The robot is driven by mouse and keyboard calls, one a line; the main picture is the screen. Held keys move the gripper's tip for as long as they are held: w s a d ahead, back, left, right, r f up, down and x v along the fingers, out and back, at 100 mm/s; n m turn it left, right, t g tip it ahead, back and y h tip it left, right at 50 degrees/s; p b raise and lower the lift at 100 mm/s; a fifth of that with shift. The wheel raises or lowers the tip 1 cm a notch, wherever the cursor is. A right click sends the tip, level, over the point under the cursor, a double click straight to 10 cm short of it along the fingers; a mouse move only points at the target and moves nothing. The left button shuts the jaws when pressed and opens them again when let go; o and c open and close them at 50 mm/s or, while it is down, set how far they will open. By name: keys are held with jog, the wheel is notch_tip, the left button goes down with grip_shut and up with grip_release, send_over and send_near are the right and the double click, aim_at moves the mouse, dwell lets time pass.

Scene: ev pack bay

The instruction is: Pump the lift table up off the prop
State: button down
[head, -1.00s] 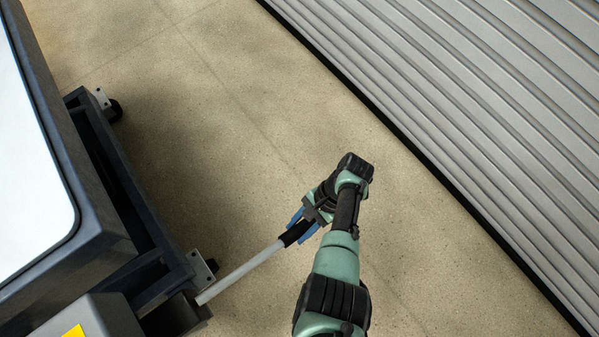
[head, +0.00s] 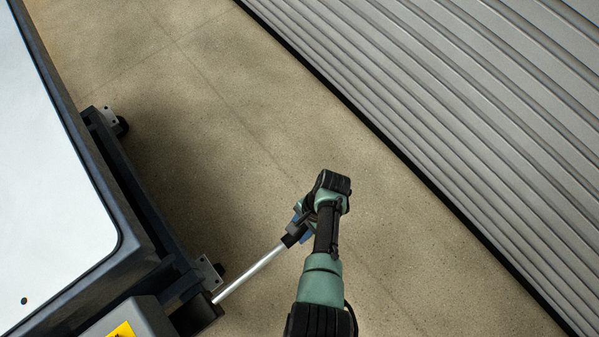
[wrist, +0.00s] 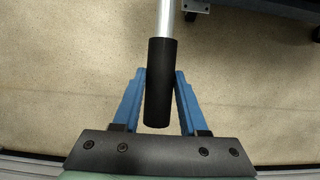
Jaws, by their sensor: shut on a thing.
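The lift table (head: 150,262) stands at the left of the head view, with a dark frame and a pale flat top. A silver pump handle (head: 250,272) sticks out from its base toward the right and ends in a black grip. My gripper (head: 300,230) is shut on this black grip (wrist: 159,85); in the wrist view its two blue fingers (wrist: 160,88) press on the grip from both sides. The silver rod (wrist: 168,18) runs on from the grip to the top edge of the wrist view. The prop does not show in either view.
A grey ribbed shutter wall (head: 440,110) with a black bottom edge runs along the right. Bare concrete floor (head: 190,120) lies between it and the table. Castors with metal plates (head: 209,272) stand at the table's base. A grey box with a yellow label (head: 121,330) is at the lower left.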

jog(key=r+p, duration=0.2)
jog(key=p, duration=0.1)
jog(key=s+a+r+t+h+p, duration=0.1)
jog(key=r+p, duration=0.1)
jog(key=p, duration=0.1)
jog(key=r+h+p, duration=0.1)
jog(key=r+p, duration=0.2)
jog(key=shift+s+a+t, duration=0.15)
jog(key=shift+t, duration=0.15)
jog(key=shift+f, duration=0.25)
jog(key=shift+g+y, duration=0.7)
jog(key=shift+y, duration=0.2)
jog(key=f+b, duration=0.2)
jog(key=b, duration=0.1)
jog(key=f+b, duration=0.2)
jog(key=b, duration=0.1)
jog(key=w+d+f+b, duration=0.1)
jog(key=f+b, duration=0.2)
jog(key=shift+b, duration=0.35)
jog(key=shift+f+b, duration=0.3)
jog(key=shift+b, duration=0.45)
jog(key=shift+r, duration=0.1)
